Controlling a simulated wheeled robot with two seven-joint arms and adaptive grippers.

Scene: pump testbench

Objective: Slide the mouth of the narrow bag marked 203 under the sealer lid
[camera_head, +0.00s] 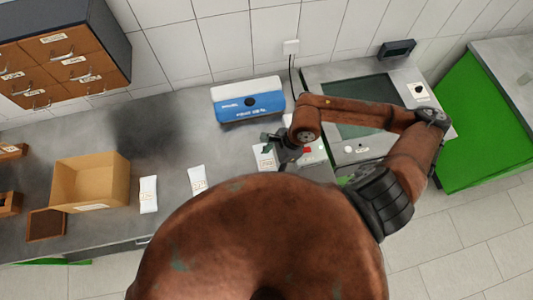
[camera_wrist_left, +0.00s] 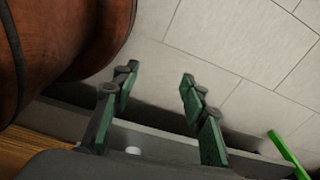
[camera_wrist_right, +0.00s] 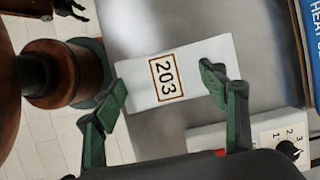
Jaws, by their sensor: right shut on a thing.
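The narrow white bag marked 203 (camera_wrist_right: 167,78) is between the fingers of my right gripper (camera_wrist_right: 165,88) in the right wrist view, its label facing up. In the head view this bag (camera_head: 264,157) shows beside my right gripper (camera_head: 279,148), which hides part of it. The blue-and-white sealer (camera_head: 248,101) stands behind the bag. Its blue lettered face (camera_wrist_right: 311,40) shows at the right edge of the right wrist view, with grey bench between it and the bag. My left gripper (camera_wrist_left: 157,100) is open and empty over the floor, and out of the head view.
Two white bags (camera_head: 148,194) (camera_head: 197,179) lie left on the bench (camera_head: 110,225), near an open carton (camera_head: 73,193). A white dial panel (camera_wrist_right: 268,140) is close to my right gripper. A grey machine (camera_head: 345,75) and green surface (camera_head: 485,130) are at right.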

